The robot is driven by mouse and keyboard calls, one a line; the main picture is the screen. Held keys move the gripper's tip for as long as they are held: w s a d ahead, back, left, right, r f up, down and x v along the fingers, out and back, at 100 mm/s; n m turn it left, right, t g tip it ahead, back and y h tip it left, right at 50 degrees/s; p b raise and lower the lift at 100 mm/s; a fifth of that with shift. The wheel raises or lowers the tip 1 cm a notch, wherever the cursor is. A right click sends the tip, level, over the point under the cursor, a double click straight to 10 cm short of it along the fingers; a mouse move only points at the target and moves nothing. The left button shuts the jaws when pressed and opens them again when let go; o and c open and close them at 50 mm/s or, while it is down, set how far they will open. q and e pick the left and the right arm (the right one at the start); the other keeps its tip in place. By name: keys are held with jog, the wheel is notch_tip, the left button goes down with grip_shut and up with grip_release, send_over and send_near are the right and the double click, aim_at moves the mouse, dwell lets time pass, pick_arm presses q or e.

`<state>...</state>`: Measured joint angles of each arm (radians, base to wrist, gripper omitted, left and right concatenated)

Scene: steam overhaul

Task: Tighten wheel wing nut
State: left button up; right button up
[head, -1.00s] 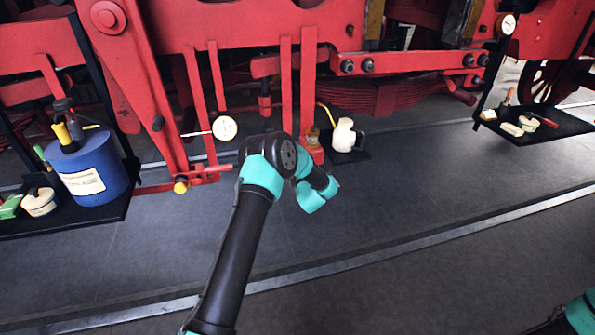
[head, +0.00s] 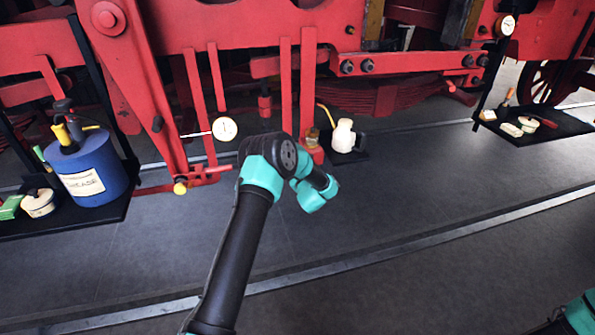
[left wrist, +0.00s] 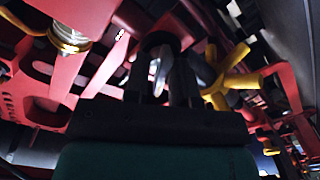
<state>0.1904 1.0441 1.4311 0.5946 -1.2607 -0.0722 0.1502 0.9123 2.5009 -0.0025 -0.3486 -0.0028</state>
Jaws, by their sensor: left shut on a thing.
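In the left wrist view my left gripper (left wrist: 162,85) points up into the red machinery, with its two dark fingers close together. Grey metal (left wrist: 157,72) shows between the fingers and looks like part of the wing nut, but it is dark and blurred. The fingers are shut on it. A yellow spoked part (left wrist: 230,80) is just right of the fingers. In the head view my left forearm and teal wrist stand in front of the red frame, and the gripper itself is hidden. My right gripper is out of view; only part of that arm shows at bottom right.
A blue can (head: 90,168) stands on a black shelf at left. A white-faced dial (head: 224,129) and a cream jug (head: 343,136) are near my left arm. A shelf with small items (head: 548,126) is at right. The floor in front is clear.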

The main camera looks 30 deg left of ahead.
pick_arm(q)
jog(key=m, duration=0.5)
jog(key=shift+d, duration=0.1)
grip_shut()
jog(key=shift+w+r, duration=0.1)
jog(key=shift+r, duration=0.05)
dwell(0.7)
jog(key=o, duration=0.6)
grip_release()
jog(key=shift+d, duration=0.1)
jog(key=v, duration=1.7)
